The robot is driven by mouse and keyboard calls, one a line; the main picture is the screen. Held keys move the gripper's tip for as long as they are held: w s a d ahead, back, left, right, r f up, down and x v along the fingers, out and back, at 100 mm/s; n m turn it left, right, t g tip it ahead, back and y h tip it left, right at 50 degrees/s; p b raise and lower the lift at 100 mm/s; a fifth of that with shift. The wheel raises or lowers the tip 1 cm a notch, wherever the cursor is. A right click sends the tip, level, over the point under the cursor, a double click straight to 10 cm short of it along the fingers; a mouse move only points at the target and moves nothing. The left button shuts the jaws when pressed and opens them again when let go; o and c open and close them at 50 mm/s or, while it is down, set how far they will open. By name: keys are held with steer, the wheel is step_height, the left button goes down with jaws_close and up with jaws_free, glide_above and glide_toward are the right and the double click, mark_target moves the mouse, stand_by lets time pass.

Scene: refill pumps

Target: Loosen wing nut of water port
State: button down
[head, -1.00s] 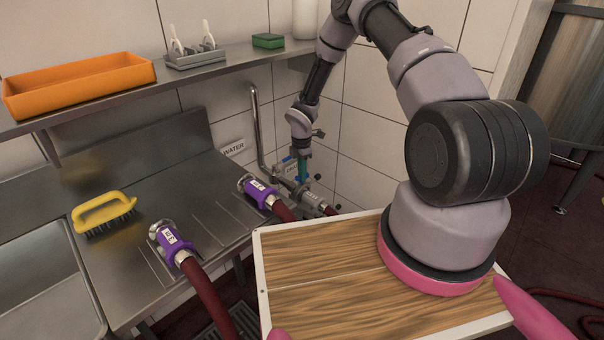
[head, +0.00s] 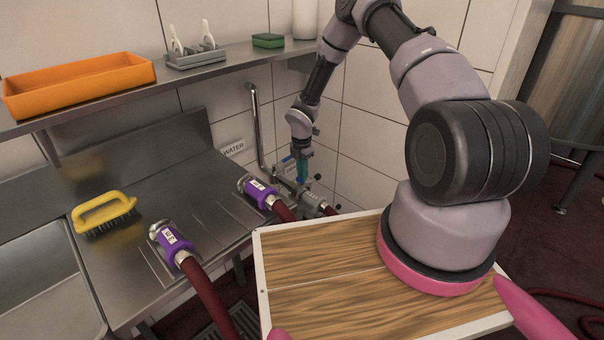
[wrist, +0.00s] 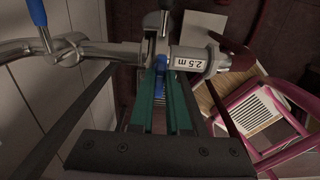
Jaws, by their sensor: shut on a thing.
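The water port (wrist: 105,50) is a metal pipe and clamp at the wall end of the counter, below the WATER sign (head: 233,148). A hose end labelled 2.5 m (wrist: 189,62) is joined to it. My gripper (wrist: 161,75) has green fingers and points down at the clamp. It is shut on a blue piece (wrist: 160,80) at the clamp, which looks like the wing nut. The fingers hide part of it. In the head view my gripper (head: 302,178) is at the port, and the nut is too small to make out.
Two purple-collared hose ends (head: 256,190) (head: 170,242) lie on the steel counter (head: 215,215). A yellow brush (head: 103,210) lies left. An orange tray (head: 78,86), a grey holder (head: 194,57) and a green sponge (head: 268,41) are on the shelf above. A wood-topped surface (head: 330,270) is in front.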

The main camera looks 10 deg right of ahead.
steer(key=shift+w, duration=0.1)
steer(key=c, duration=0.9)
jaws_free()
step_height(320, 180, up, 11)
steer(key=shift+f, duration=0.1)
